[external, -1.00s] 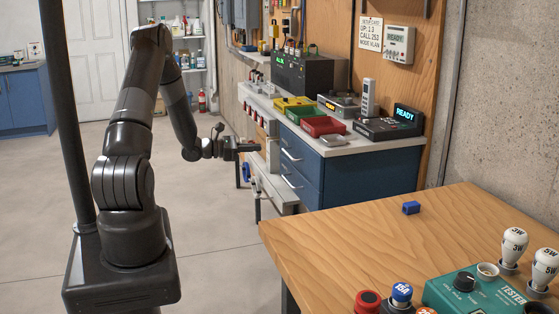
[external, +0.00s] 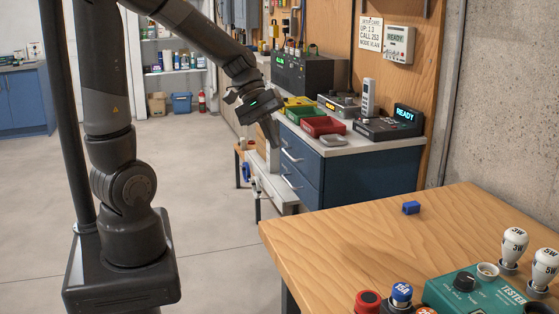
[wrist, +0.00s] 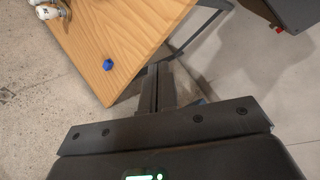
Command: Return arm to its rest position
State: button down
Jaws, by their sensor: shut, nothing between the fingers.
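My gripper (external: 271,135) hangs from my raised arm near the middle of the external view, with its fingers pointing down. It is in front of the blue drawer cabinet's left end in the picture. In the wrist view my gripper (wrist: 157,88) has its dark fingers together, with nothing between them. My arm rises from its base, bends beyond the top edge of the picture and slopes down to the right.
A wooden table (external: 340,235) at the front right bears a small blue block (external: 411,208), a green tester (external: 470,290) and bulbs. The blue drawer cabinet (external: 365,180) holds red (external: 322,126) and green bins. Open floor lies left of the cabinet.

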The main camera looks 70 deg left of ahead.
jog(key=s+d+r+m+t+y, duration=0.1)
jog(key=s+d+r+m+y, duration=0.1)
jog(key=s+m, duration=0.3)
jog(key=s+d+r+m+t+y, duration=0.1)
jog(key=s+d+r+m+y, duration=0.1)
jog(key=s+r+m+y, duration=0.2)
jog(key=shift+s+d+r+m, duration=0.15)
jog(key=shift+s+r+m, duration=0.4)
jog(key=shift+s+m, duration=0.6)
jog(key=shift+s+n, duration=0.2)
jog(key=shift+n, duration=0.05)
